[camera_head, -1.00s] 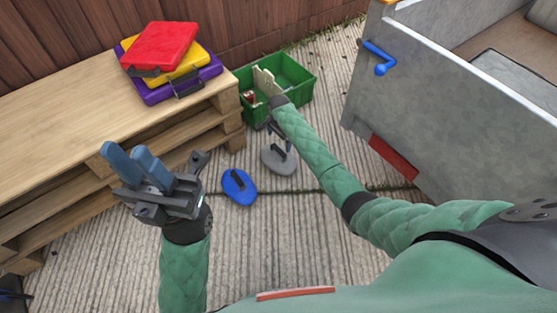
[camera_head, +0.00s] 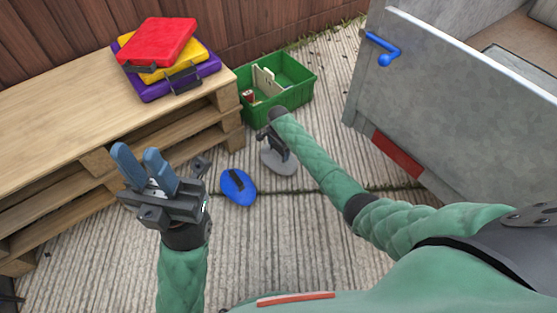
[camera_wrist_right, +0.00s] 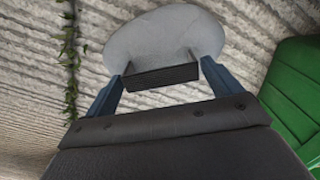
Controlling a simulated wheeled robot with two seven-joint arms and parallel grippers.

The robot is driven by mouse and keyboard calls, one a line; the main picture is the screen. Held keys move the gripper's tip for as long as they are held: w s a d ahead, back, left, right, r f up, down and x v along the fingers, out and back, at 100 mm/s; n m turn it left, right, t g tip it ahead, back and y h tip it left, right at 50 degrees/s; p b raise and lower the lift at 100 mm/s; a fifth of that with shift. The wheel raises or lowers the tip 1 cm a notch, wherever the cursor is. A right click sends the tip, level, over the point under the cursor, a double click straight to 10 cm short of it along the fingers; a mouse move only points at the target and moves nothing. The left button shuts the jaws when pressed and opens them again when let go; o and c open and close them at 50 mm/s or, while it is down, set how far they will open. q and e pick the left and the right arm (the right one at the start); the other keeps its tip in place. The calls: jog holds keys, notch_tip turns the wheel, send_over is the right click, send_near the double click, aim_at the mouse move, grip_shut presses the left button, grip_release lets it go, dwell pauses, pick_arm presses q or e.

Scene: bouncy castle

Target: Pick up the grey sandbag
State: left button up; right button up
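The grey sandbag (camera_head: 280,166) is a flat round disc with a dark strap handle on top, lying on the ribbed ground. It also shows in the right wrist view (camera_wrist_right: 155,38), with its dark handle (camera_wrist_right: 160,76) between the two blue fingertips. My right gripper (camera_wrist_right: 162,72) is open, one finger at each end of the handle; whether they touch it I cannot tell. In the head view the right gripper (camera_head: 280,150) is over the sandbag and partly covers it. My left gripper (camera_head: 143,160) is raised at the left, empty, its blue fingers apart.
A blue sandbag (camera_head: 239,187) lies just left of the grey one. A green crate (camera_head: 290,98) stands behind, with small items inside. A wooden pallet bench (camera_head: 60,110) with red, yellow and purple bags is at left; a grey panel (camera_head: 450,110) with blue handle is at right.

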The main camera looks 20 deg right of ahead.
jog(key=c, duration=1.4)
jog(key=shift+c, duration=1.4)
jog(key=shift+r, duration=0.1)
